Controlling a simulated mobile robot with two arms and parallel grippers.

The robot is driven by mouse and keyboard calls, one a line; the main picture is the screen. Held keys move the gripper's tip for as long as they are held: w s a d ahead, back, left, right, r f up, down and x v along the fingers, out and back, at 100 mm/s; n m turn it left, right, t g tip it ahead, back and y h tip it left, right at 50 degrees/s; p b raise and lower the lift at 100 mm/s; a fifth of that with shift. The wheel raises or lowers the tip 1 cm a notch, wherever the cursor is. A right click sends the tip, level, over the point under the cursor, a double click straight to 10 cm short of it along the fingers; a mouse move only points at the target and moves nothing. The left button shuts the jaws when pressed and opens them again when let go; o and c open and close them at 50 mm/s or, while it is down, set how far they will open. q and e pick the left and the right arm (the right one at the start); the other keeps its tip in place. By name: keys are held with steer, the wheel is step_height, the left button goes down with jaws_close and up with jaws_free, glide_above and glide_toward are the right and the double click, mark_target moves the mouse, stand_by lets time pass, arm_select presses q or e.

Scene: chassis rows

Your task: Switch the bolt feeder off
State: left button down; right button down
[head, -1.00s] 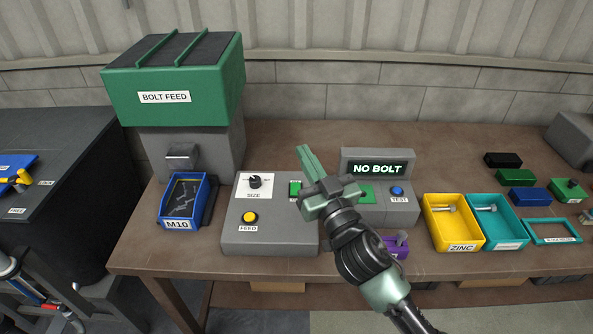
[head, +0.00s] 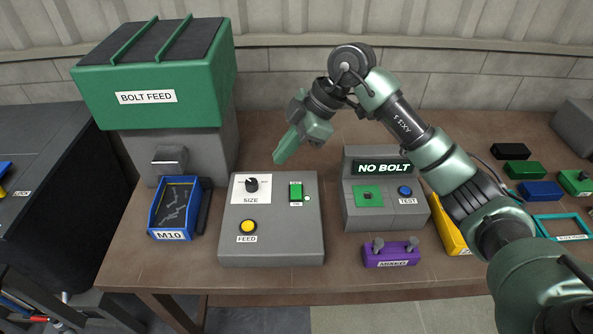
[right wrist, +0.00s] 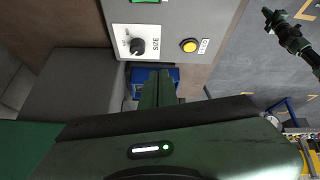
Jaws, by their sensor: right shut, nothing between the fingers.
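The bolt feeder is a green hopper (head: 155,75) marked BOLT FEED on a grey body. The grey control box (head: 270,250) stands right of it. It carries a green rocker switch (head: 296,191) with a small lit lamp beside it, a black SIZE knob (head: 252,185) and a yellow FEED button (head: 247,227). My right gripper (head: 279,158) is shut and empty, above the box's back edge, apart from the switch. In the right wrist view the switch (right wrist: 145,2) is cut by the top edge. What looks like my left gripper (right wrist: 268,16) shows there; its jaws are unclear.
A blue M10 bin (head: 160,219) holds bolts before the feeder. A grey NO BOLT tester (head: 357,216) stands right of the box, with a purple rack (head: 382,258) in front. My right arm crosses over the bench's right half. Bare bench lies between box and tester.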

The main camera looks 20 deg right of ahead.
mark_target(295, 187)
arm_select(q)
steer(key=shift+w, duration=0.35)
arm_select(e)
steer(key=w+d+r+m+h, duration=0.1)
steer(key=d+m+h, duration=0.1)
steer(key=d, duration=0.5)
steer(key=shift+m+h, duration=0.3)
steer(key=shift+h, duration=0.3)
steer(key=shift+w+f, duration=0.1)
